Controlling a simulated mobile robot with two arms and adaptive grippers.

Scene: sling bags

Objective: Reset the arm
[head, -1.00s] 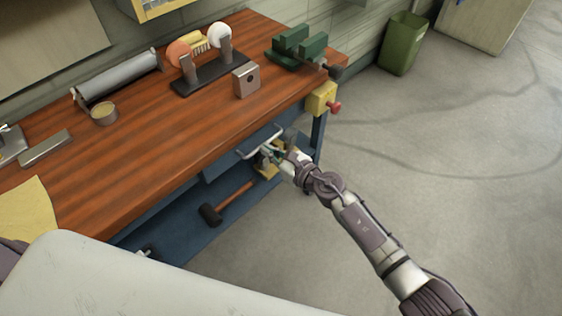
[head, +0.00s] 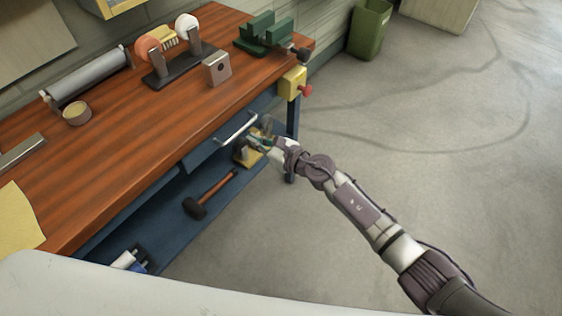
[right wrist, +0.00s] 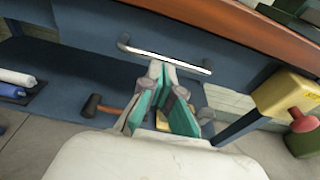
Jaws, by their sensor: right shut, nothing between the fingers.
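My right gripper (head: 262,139) is in front of the blue drawer (head: 212,146) of the workbench, close to its metal bar handle (head: 239,128). In the right wrist view the gripper's fingers (right wrist: 168,84) are shut with nothing between them, and the handle (right wrist: 165,54) lies just beyond the tips. I cannot tell whether the tips touch the handle. My left gripper does not show.
The wooden bench top (head: 150,125) carries a grinder (head: 168,50), a green vise (head: 265,35) and a metal block (head: 217,68). A mallet (head: 208,196) lies on the lower shelf. A yellow box with a red button (head: 292,83) is on the bench corner. Open floor lies right.

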